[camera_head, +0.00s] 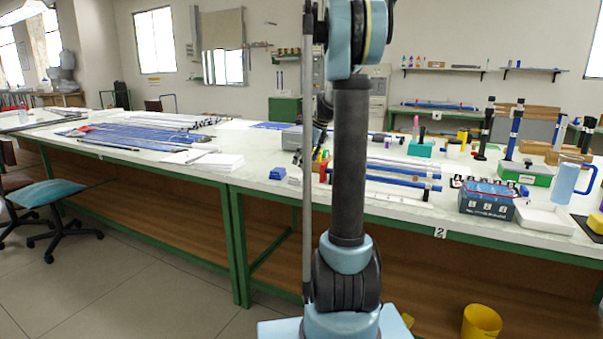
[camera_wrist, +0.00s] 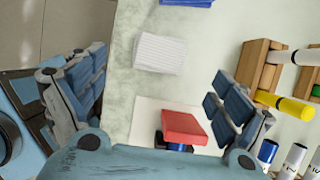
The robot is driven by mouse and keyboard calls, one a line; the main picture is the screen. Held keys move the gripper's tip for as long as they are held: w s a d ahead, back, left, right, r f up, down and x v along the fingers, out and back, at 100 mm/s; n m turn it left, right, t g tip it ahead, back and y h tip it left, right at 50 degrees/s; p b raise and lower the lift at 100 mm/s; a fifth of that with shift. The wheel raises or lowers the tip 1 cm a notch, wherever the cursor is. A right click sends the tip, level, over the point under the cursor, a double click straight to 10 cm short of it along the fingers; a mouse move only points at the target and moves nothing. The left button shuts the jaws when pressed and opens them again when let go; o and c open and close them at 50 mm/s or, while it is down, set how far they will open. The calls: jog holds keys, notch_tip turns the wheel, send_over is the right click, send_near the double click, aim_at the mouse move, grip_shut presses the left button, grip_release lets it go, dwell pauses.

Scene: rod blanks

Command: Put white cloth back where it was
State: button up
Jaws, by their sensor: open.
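A white folded cloth (camera_wrist: 160,53), lined with fine ridges, lies flat on the pale bench top in the wrist view. My gripper (camera_wrist: 160,68) is open, with one finger at the left and one at the right of the picture. The cloth shows between and beyond the fingers, with nothing held. Height above the cloth is hard to tell. In the head view my arm hides most of the gripper, and a small white patch beside a blue folded stack (camera_head: 277,173) may be the cloth.
In the wrist view a red block (camera_wrist: 184,127) is near the gripper's base, over a white sheet. Wooden racks (camera_wrist: 262,72) with white and yellow rods stand at the right. The bench edge runs along the left. A blue toolbox (camera_head: 487,200) stands farther right in the head view.

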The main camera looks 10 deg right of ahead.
jog(key=w+v, duration=0.1)
jog(key=v, duration=0.3)
jog(key=s+a+f+n+h, duration=0.15)
jog(key=s+n, duration=0.45)
jog(key=s, duration=0.6)
jog(key=s+a+f+n, duration=0.25)
jog(key=s+n, duration=0.35)
jog(key=s, duration=0.5)
jog(key=s+f+n+h, duration=0.1)
jog(key=s+f+n, duration=0.5)
jog(key=s, duration=0.3)
jog(key=s+f+n+h, duration=0.1)
jog(key=s+f+n, duration=0.6)
jog(key=s, duration=0.3)
jog(key=shift+s+d+f+n, duration=0.2)
jog(key=shift+s+f+n, duration=0.1)
jog(key=shift+f, duration=0.2)
